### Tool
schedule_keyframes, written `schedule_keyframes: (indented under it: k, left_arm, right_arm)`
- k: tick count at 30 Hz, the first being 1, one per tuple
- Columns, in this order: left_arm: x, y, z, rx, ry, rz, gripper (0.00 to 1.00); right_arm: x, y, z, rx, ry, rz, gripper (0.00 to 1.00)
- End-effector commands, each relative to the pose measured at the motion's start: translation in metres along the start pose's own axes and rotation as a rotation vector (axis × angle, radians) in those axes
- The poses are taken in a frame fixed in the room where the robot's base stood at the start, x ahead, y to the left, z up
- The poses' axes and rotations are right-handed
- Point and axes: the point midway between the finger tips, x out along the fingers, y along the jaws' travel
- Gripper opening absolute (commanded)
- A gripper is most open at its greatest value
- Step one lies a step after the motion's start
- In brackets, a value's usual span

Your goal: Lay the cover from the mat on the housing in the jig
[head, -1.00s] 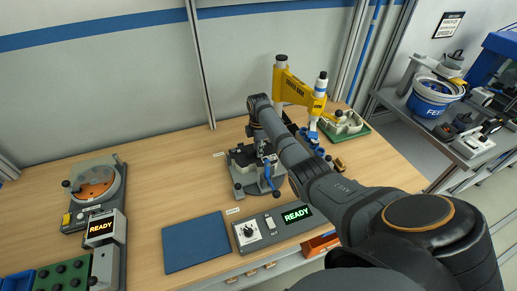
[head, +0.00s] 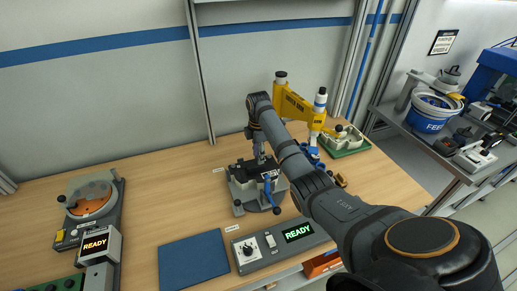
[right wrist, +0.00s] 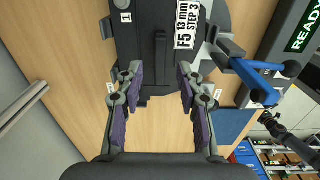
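The blue mat (head: 193,262) lies bare on the bench near its front edge. The jig (head: 240,191), grey with a blue-handled clamp, stands behind and right of it. A dark flat piece with a raised bar (right wrist: 158,60) lies in the jig; I cannot tell cover from housing there. My right gripper (head: 261,158) is above the jig, pointing down. In the right wrist view its fingers (right wrist: 160,85) are spread on either side of the bar, with nothing visibly gripped. My left gripper is not in view.
A control box (head: 272,246) reading READY sits right of the mat. A yellow arm press (head: 298,104) and a green tray (head: 345,145) stand behind right. A round-topped station (head: 90,197) is at the left. The bench between it and the jig is clear.

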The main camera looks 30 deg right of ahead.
Motion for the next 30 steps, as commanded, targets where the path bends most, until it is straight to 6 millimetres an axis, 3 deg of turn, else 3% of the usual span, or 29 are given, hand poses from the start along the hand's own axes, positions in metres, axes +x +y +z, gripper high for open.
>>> schedule_keyframes:
  k: [5,9,26,30]
  left_arm:
    - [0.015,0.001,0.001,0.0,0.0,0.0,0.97]
    - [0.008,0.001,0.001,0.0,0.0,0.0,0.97]
    - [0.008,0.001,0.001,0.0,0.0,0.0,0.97]
    - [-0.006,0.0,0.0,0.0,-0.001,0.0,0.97]
  right_arm:
    - [-0.036,0.001,0.0,-0.001,0.0,0.004,0.37]
    - [-0.057,0.0,0.0,0.0,0.0,0.001,0.37]
    - [-0.06,0.0,0.0,0.0,0.0,-0.001,0.37]
    - [-0.075,0.0,0.0,0.0,0.0,0.0,0.37]
